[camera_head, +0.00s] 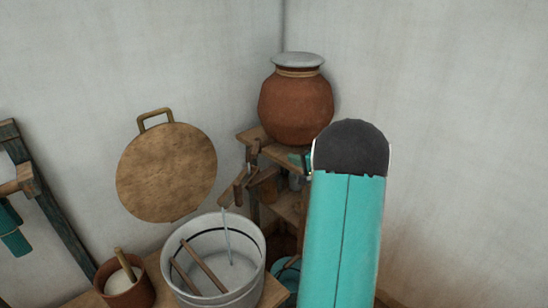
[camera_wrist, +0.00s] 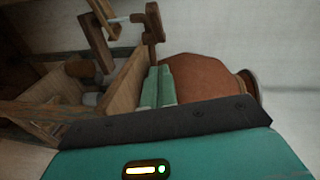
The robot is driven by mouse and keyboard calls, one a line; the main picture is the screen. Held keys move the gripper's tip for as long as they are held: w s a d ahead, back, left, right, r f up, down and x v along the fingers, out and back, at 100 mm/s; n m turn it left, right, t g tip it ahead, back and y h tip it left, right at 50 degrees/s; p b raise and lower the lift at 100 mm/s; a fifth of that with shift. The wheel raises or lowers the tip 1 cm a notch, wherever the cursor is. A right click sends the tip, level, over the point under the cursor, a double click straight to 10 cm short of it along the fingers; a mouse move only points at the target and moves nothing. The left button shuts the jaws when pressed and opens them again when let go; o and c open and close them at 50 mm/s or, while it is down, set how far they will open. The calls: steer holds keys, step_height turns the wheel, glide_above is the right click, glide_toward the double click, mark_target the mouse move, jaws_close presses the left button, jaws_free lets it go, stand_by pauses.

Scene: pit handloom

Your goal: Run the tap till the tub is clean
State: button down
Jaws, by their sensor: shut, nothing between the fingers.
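The tub (camera_head: 252,284) is a pale round bucket with a dark line inside, at the lower middle of the head view. Two brown sticks (camera_head: 203,264) lean in it. A wooden tap (camera_head: 238,190) stands above it at the shelf, and a thin stream of water (camera_head: 228,238) falls from it into the tub. I cannot tell how clean the tub is. My gripper (camera_head: 301,160) is shut and empty, mostly hidden behind my arm, below the clay pot. Its green fingers (camera_wrist: 157,86) show in the wrist view, beside wooden parts.
A large clay pot (camera_head: 296,108) with a grey lid stands on the wooden shelf (camera_head: 256,147) in the corner. A round brown board (camera_head: 166,172) stands against the wall. A small brown pot (camera_head: 128,290) is left of the tub. A teal bucket (camera_head: 287,274) stands lower right.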

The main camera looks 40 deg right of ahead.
glide_toward(256, 148)
steer(key=w+d+f, duration=0.1)
steer(key=w+d, duration=0.2)
steer(key=d, duration=0.1)
steer(key=w+a, duration=0.2)
steer(key=shift+w+a+f, duration=0.2)
steer(key=shift+a+f, duration=0.15)
steer(key=shift+f, duration=0.05)
